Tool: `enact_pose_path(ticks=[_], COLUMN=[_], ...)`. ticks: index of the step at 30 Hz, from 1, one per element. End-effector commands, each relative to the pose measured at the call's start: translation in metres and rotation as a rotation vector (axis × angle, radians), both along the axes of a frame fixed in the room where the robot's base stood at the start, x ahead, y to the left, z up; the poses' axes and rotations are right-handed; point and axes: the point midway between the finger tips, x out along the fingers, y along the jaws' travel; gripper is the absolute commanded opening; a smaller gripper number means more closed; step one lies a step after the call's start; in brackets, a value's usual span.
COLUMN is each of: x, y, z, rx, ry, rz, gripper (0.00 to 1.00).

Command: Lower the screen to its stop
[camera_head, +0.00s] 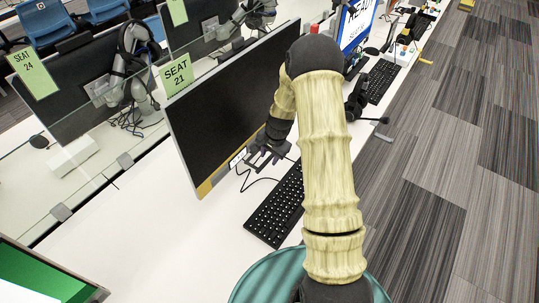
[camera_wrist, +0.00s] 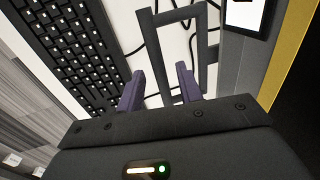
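The screen (camera_head: 225,105) with the green SEAT 21 card (camera_head: 177,75) is a large black monitor over the white desk, its face dark. In the wrist view its lower edge (camera_wrist: 240,55) shows at the right, with a white label and a yellow strip. My gripper (camera_head: 262,156) is at the screen's lower right, low over the desk. In the wrist view its two purple fingers (camera_wrist: 160,85) are apart, with no object clearly held between them. A dark open-frame stand foot (camera_wrist: 203,45) lies just beyond the fingertips. My arm hides the screen's right end.
A black keyboard (camera_head: 274,208) lies just in front of the gripper; it also fills the left of the wrist view (camera_wrist: 72,45). Loose black cables (camera_wrist: 137,50) run by the stand. A headset (camera_head: 357,102) sits to the right. A glass divider (camera_head: 75,165) stands behind.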

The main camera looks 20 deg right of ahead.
Motion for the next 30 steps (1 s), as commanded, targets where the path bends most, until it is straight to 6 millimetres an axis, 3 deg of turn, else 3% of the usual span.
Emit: enact_pose_path(ticks=[8,14,23,30], x=[0.000,0.000,0.000,-0.001], y=[0.000,0.000,0.000,0.001], z=[-0.002,-0.002,-0.008,-0.042], rx=[0.001,0.000,0.000,0.001], ry=[-0.001,0.000,0.000,0.003], rz=[0.000,0.000,0.000,0.000], gripper=[0.36,0.01,0.00,0.00])
